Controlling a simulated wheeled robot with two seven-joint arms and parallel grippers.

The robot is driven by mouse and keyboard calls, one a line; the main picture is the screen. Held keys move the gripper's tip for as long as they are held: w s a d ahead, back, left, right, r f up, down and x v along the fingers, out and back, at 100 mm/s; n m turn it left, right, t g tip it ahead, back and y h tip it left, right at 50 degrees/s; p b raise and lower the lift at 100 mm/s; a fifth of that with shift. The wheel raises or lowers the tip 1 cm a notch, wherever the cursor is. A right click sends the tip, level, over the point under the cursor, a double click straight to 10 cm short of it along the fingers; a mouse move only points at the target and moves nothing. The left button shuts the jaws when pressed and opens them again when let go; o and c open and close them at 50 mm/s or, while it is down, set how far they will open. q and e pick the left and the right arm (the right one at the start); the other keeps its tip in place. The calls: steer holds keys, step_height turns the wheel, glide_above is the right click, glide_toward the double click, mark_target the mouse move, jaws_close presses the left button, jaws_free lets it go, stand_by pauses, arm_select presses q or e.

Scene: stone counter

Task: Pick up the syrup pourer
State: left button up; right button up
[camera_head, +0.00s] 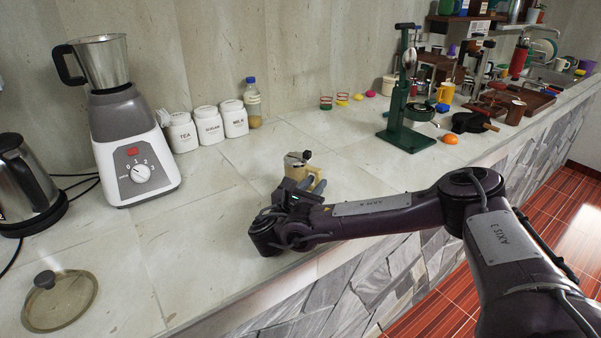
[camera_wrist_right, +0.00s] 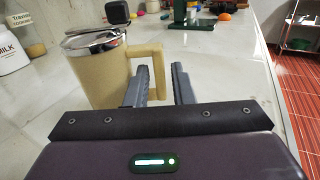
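The syrup pourer (camera_head: 303,163) is a beige jug with a metal lid and a dark knob, upright on the counter. In the right wrist view the pourer (camera_wrist_right: 106,76) stands left of centre, its beige handle toward the right. My right gripper (camera_head: 291,190) is at the near side of the pourer in the head view and partly covers it. In the wrist view the right gripper (camera_wrist_right: 160,68) is open, with the handle seen in the gap between its fingers. I cannot tell whether a finger touches the handle. My left gripper is not in view.
A blender (camera_head: 135,160), white canisters (camera_head: 209,126) and a bottle (camera_head: 253,103) stand along the wall. A glass lid (camera_head: 68,303) lies at the front left. A green press (camera_head: 402,120) stands to the right. The counter around the pourer is clear; its front edge is close.

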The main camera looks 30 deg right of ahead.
steer(key=shift+w+d, duration=0.1)
steer(key=shift+d, duration=0.05)
jaws_close()
steer(key=shift+r, duration=0.2)
stand_by(0.4)
step_height(320, 180, up, 20)
steer(key=shift+f, duration=0.2)
stand_by(1.2)
